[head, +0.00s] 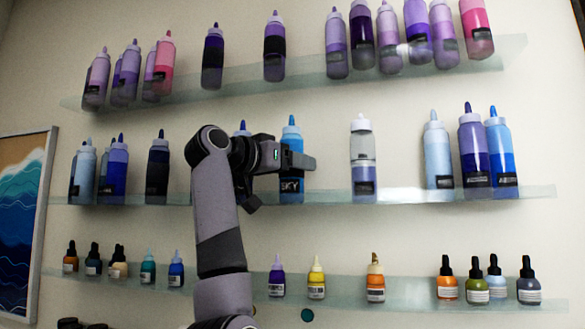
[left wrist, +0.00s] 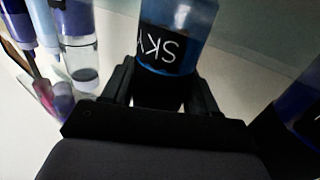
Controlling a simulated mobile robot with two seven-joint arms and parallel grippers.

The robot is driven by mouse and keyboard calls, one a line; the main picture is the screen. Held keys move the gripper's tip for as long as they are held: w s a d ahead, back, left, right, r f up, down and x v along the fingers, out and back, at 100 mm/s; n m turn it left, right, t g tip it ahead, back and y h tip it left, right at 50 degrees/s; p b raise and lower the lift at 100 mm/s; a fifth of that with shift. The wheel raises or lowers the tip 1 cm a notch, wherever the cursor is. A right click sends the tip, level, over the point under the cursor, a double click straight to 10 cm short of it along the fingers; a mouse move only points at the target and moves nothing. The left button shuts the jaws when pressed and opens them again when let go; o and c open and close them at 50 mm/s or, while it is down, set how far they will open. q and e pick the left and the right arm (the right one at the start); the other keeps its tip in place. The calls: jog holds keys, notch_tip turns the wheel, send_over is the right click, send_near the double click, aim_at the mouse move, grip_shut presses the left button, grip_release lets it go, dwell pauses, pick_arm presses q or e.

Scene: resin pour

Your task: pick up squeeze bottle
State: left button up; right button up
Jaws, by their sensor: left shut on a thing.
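The squeeze bottle (head: 291,138) is blue with a blue tip and a dark label reading "SKY". It stands upright at the middle shelf (head: 410,196); I cannot tell whether its base touches the shelf. My left gripper (head: 298,160) reaches it from the front and is shut on its body, above the label in the head view. In the left wrist view the bottle (left wrist: 185,18) shows between the two fingers, its label upside down. The fingers hide part of the bottle. My right gripper is not in view.
A blue-tipped bottle (head: 242,129) is partly hidden behind my left arm. A half-clear bottle (head: 362,150) stands to the right, with a gap between. The upper shelf (head: 310,72) holds purple and pink bottles. The lower shelf (head: 345,292) holds small dropper bottles.

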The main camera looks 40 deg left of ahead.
aim_at(285, 129)
pick_arm(q)
jog(key=shift+s+r, duration=0.2)
jog(key=shift+r, duration=0.2)
notch_tip(285, 129, up, 6)
jog(key=shift+d+r, duration=0.1)
jog(key=shift+r, duration=0.05)
jog(key=s+d+b, duration=0.3)
jog(key=s+d, duration=0.1)
jog(key=s, duration=0.4)
jog(key=s+d+b, duration=0.4)
jog(key=s+d, duration=0.1)
jog(key=s, duration=0.4)
jog(key=shift+d, duration=0.25)
jog(key=shift+s, duration=0.1)
jog(key=o, duration=0.5)
jog(key=shift+c, duration=0.3)
